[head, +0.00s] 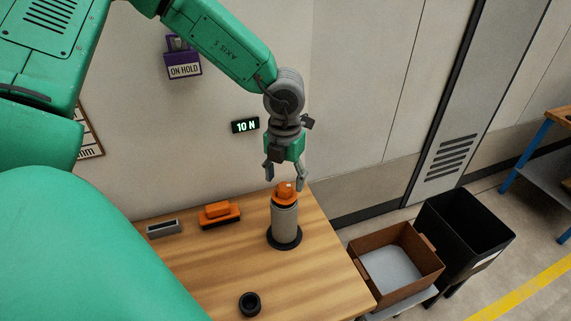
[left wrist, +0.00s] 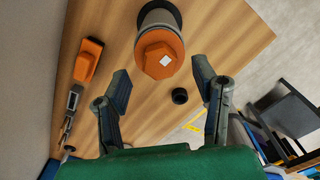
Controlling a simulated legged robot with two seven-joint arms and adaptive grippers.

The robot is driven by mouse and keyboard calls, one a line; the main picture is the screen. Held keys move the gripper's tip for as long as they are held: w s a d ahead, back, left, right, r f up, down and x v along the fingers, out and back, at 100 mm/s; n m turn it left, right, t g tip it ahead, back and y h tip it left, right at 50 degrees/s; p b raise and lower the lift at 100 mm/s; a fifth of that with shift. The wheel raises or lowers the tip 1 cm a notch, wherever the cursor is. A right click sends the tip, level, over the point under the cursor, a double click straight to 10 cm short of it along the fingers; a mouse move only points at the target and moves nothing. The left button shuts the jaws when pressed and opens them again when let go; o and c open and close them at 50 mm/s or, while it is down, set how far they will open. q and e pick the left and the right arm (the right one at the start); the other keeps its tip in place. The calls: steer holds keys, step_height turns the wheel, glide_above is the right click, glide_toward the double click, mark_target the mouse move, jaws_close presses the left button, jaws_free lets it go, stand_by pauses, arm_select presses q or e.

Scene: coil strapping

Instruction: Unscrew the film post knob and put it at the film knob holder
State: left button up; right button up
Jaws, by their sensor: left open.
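The film post (head: 285,226) is a grey upright cylinder on a black round base, standing on the wooden table. The orange film post knob (head: 284,193) sits on its top. In the left wrist view the knob (left wrist: 160,54) shows from above, with a white square on its cap. My left gripper (head: 286,178) is open and points down just above the knob, its fingers apart and not closed on it. A black ring-shaped piece (head: 249,304) lies near the table's front; I cannot tell if it is the knob holder. My right gripper is not in view.
An orange tool (head: 218,214) and a grey slotted block (head: 163,229) lie at the table's back left. A brown bin (head: 430,262) and a black bin (head: 490,225) stand off the table's right edge. A small display (head: 245,125) on the wall reads 10 N.

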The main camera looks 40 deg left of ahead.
mark_target(285, 187)
arm_select(q)
steer(key=m, duration=0.9)
steer(key=shift+f+b, duration=0.5)
steer(key=shift+f, duration=1.3)
